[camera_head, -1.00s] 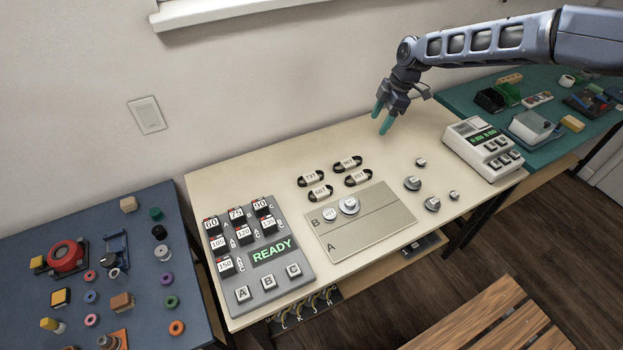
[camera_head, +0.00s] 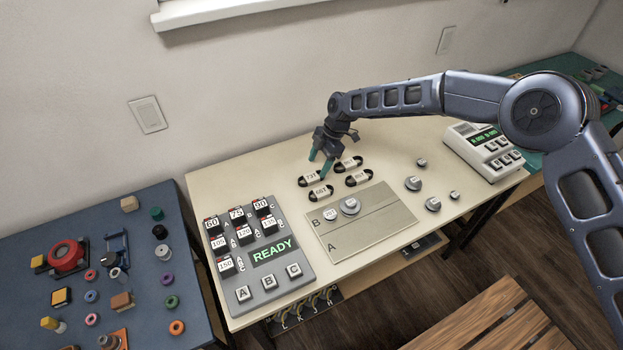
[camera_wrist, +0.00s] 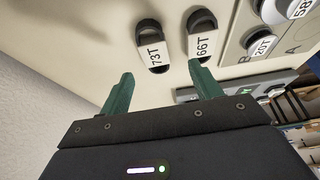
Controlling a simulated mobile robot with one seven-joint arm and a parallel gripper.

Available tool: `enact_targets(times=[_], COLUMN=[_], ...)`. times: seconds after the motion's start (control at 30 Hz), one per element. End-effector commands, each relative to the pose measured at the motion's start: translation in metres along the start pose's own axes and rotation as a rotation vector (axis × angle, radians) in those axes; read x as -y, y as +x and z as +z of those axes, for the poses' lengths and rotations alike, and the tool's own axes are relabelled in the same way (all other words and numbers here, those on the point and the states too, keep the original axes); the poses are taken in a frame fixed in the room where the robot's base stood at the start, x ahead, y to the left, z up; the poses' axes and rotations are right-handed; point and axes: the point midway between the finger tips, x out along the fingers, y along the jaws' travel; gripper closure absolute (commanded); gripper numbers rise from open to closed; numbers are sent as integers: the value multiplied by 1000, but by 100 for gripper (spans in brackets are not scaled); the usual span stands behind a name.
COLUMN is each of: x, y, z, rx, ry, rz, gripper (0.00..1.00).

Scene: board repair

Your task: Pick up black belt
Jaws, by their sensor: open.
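Several small black belts with white labels lie on the cream table. The belt marked 73T (camera_head: 300,181) is at the back left, and it also shows in the wrist view (camera_wrist: 154,66). The belt marked 66T (camera_head: 309,196) is in front of it and shows in the wrist view (camera_wrist: 203,16). Two more belts lie to the right, a back one (camera_head: 358,159) and a front one (camera_head: 368,173); I cannot read their labels surely. My gripper (camera_head: 319,166) is open and empty, with its green fingers above and close to the 73T belt.
A grey metal plate (camera_head: 375,228) marked A and B holds two round pulleys. A grey panel (camera_head: 280,280) with a READY display stands at the left. Loose metal pulleys (camera_head: 433,204) and a white keypad device (camera_head: 485,150) are on the right.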

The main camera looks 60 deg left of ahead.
Motion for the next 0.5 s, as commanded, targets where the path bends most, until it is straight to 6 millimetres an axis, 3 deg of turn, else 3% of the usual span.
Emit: enact_targets(times=[0.23,0.5], x=[-3,-7], y=[15,50], z=[2,3], rx=[0,0], ry=[2,1], rz=[1,0], gripper=[36,36])
